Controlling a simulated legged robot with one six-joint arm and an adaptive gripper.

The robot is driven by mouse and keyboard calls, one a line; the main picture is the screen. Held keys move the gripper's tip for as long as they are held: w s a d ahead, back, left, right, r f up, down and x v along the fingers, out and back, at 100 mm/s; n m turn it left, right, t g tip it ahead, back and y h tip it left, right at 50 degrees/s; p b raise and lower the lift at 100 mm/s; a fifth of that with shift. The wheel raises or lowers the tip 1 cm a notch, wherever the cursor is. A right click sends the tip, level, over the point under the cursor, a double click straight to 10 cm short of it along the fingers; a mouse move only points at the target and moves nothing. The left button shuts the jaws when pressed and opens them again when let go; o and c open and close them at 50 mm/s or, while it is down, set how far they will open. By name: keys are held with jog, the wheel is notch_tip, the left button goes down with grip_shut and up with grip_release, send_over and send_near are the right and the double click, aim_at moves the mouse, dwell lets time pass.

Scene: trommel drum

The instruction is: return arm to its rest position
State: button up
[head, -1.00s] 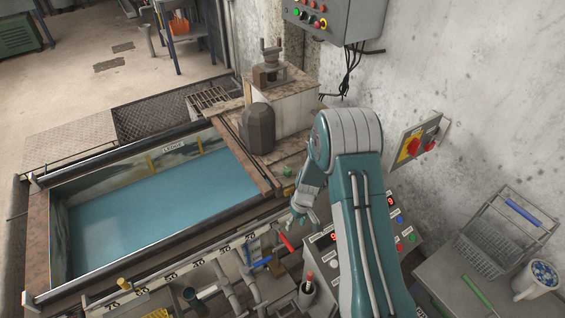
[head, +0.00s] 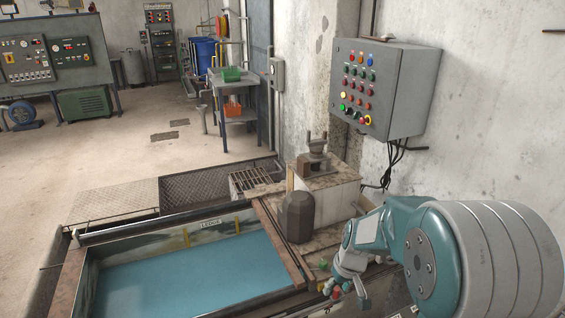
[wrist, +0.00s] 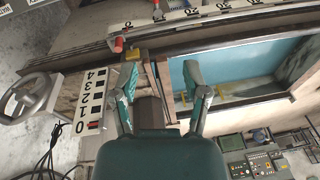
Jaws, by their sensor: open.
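My arm shows at the lower right of the head view, teal and grey, folded with its large joint close to the camera. Beyond the fingers are a numbered scale plate (wrist: 95,98), a small red-tipped part (wrist: 118,45) and the blue tank (wrist: 225,72).
A grey control box (head: 385,88) with coloured buttons is on the wall above my arm. A dark rounded post (head: 297,217) and a pale block (head: 322,195) stand at the tank's right end. A handwheel (wrist: 28,98) is at left in the wrist view. Open floor lies at the back left.

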jog(key=s+r+m+t, duration=0.1)
jog(key=s+r+t, duration=0.1)
jog(key=s+r, duration=1)
jog(key=s+d+r+m+t+h, duration=0.1)
jog(key=s+r+m+t, duration=0.1)
jog(key=s+r, duration=0.5)
jog(key=s, duration=0.3)
jog(key=shift+s+d+r+h, duration=0.15)
jog(key=shift+s+d+h, duration=0.15)
jog(key=shift+s+d, duration=0.1)
